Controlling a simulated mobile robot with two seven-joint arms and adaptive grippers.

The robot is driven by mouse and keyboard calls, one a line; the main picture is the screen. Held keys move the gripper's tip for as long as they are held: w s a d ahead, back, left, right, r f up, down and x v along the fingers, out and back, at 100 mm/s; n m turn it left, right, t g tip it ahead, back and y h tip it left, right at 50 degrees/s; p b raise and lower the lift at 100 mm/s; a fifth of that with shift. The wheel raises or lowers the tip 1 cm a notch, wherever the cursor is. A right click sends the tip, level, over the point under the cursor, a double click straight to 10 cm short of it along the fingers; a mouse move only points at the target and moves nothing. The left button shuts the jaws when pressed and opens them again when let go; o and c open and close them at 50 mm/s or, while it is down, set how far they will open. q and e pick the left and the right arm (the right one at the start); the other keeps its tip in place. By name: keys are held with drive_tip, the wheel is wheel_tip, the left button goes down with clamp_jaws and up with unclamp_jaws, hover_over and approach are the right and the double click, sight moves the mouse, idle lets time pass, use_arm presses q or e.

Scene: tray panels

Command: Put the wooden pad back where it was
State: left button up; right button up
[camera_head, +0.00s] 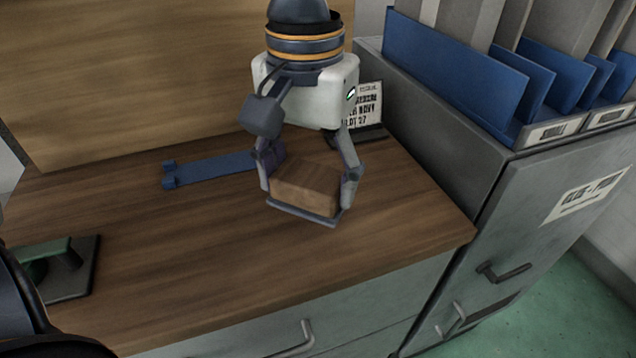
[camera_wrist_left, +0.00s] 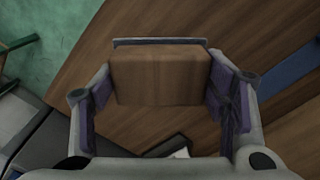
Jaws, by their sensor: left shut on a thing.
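The wooden pad (camera_head: 305,188) is a brown block with a thin grey plate along its lower edge. My left gripper (camera_head: 308,182) is shut on it, one finger at each side. In the left wrist view the pad (camera_wrist_left: 160,75) sits between the purple-lined fingers of the gripper (camera_wrist_left: 165,90), with the grey plate edge (camera_wrist_left: 158,42) along its far side. The pad is over the wooden counter; I cannot tell whether it touches it. A blue flat bracket (camera_head: 215,168) lies on the counter to the left of the gripper, partly hidden behind it. My right gripper does not show.
A grey cabinet (camera_head: 430,110) with blue folders (camera_head: 450,68) stands at the right of the counter (camera_head: 190,235). A printed card (camera_head: 367,106) stands behind the gripper. A green-handled object on a dark plate (camera_head: 75,280) is at the left. The front middle of the counter is clear.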

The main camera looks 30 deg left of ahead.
sight(308, 196)
use_arm(q)
drive_tip(key=f, duration=0.3)
drive_tip(key=w+f, duration=0.1)
drive_tip(key=shift+a+f, duration=0.2)
drive_tip(key=shift+a, duration=0.2)
drive_tip(key=o, duration=1.1)
wheel_tip(308, 196, up, 12)
drive_tip(key=shift+s+r, duration=0.1)
